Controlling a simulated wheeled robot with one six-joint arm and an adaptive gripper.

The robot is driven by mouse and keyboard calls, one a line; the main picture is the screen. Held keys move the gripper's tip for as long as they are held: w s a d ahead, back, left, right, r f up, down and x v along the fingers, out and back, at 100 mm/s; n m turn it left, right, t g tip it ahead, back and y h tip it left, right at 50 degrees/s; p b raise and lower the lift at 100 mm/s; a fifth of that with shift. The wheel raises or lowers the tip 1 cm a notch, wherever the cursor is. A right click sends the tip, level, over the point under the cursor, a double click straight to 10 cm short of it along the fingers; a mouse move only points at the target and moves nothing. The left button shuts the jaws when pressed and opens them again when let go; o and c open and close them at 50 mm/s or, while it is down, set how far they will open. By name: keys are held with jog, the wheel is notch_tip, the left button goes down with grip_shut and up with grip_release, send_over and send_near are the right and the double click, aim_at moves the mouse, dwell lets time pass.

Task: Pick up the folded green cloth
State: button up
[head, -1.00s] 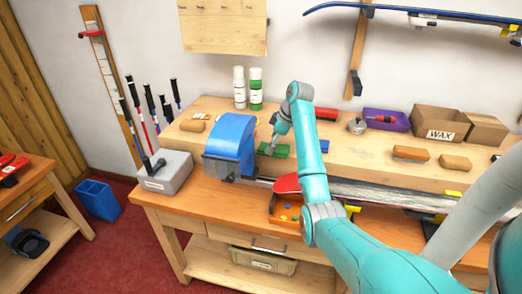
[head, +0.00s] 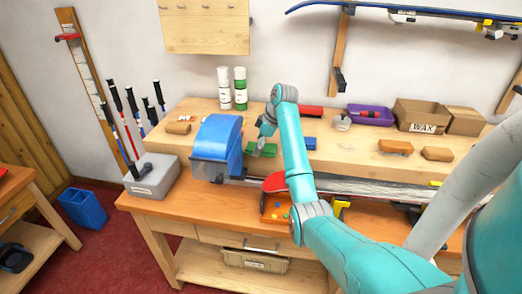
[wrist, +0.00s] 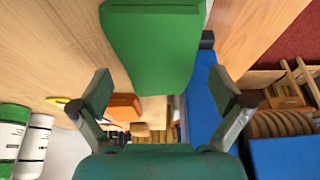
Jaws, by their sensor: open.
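The folded green cloth (head: 264,150) lies on the raised wooden shelf of the bench, just right of the blue machine. In the wrist view it is a large green block (wrist: 152,45) at the top middle. My gripper (head: 266,130) is above the cloth in the head view, partly hidden by my arm. In the wrist view my gripper (wrist: 162,90) has its two fingers wide apart with nothing held. The cloth appears between and beyond the fingertips; whether they touch it cannot be told.
The blue machine (head: 218,138) stands close left of the cloth. A blue block (head: 309,143) lies to the right. White and green bottles (head: 240,88) stand behind. A red-tipped ski (head: 272,183) runs along the front. Brown blocks (head: 395,147) and a wax box (head: 421,115) are further right.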

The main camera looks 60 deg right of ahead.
jog(key=c, duration=1.1)
jog(key=shift+c, duration=0.2)
jog(key=shift+r, duration=0.2)
